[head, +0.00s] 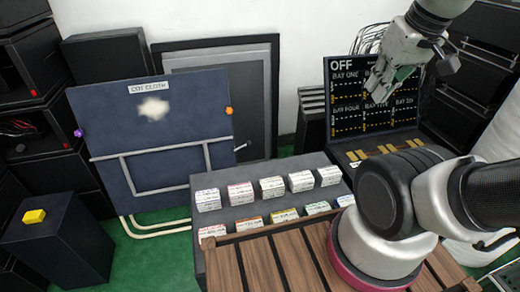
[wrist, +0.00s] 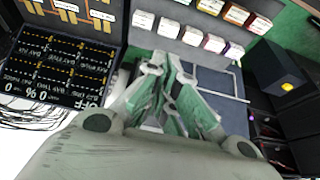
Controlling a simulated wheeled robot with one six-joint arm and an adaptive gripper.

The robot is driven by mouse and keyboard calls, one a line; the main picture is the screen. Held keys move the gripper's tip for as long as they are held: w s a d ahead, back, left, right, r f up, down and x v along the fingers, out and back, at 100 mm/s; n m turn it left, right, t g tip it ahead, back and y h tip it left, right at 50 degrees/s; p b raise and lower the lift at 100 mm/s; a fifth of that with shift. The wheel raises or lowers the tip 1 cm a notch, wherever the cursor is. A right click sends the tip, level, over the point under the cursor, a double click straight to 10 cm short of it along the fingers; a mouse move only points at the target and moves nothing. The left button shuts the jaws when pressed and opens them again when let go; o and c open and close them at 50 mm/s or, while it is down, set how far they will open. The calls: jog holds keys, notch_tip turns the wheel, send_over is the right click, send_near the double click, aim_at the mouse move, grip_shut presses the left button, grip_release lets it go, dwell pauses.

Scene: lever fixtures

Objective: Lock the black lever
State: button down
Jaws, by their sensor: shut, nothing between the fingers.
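My gripper (head: 381,88) is up at the upper right in the head view, in front of the black display board (head: 345,98) marked OFF and BAY ONE. It is shut and holds nothing. In the wrist view my gripper (wrist: 175,100) points toward the label-box stand and the dark blue panel.
A grey stand (head: 240,212) holds rows of small labelled boxes. A blue panel (head: 150,122) labelled COT CLOTH leans at the left. Yellow pieces (head: 385,150) lie before the display board. Green floor (head: 150,240) shows between.

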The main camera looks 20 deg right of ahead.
dwell(0.3)
jog(key=w+a+f+m+y, duration=0.1)
jog(key=w+a+m, duration=0.35)
jog(key=w, duration=0.65)
jog(key=w+a+f+m+y, duration=0.1)
jog(key=w+a+f+m, duration=0.15)
jog(key=w+m, duration=0.65)
jog(key=w+a+f+m+t, duration=0.1)
jog(key=w+a+f+m, duration=0.3)
jog(key=w, duration=0.5)
jog(key=w+a+f+m, duration=0.2)
jog(key=w+f, duration=0.5)
jog(key=w, duration=0.2)
jog(key=w+f+m, duration=0.2)
jog(key=f+m, duration=0.3)
jog(key=f, duration=0.7)
jog(key=w+a+f+m+h, duration=0.1)
jog(key=w+f+m, duration=0.2)
jog(key=f, duration=1)
jog(key=w+a+f+m+h, duration=0.1)
jog(key=w+f+m, duration=0.2)
jog(key=f+m, duration=0.5)
notch_tip(320, 180, down, 5)
jog(key=shift+w+a+f+t, duration=0.1)
jog(key=shift+w+a+t, duration=0.05)
jog(key=shift+a+t, duration=0.15)
jog(key=shift+m, duration=0.25)
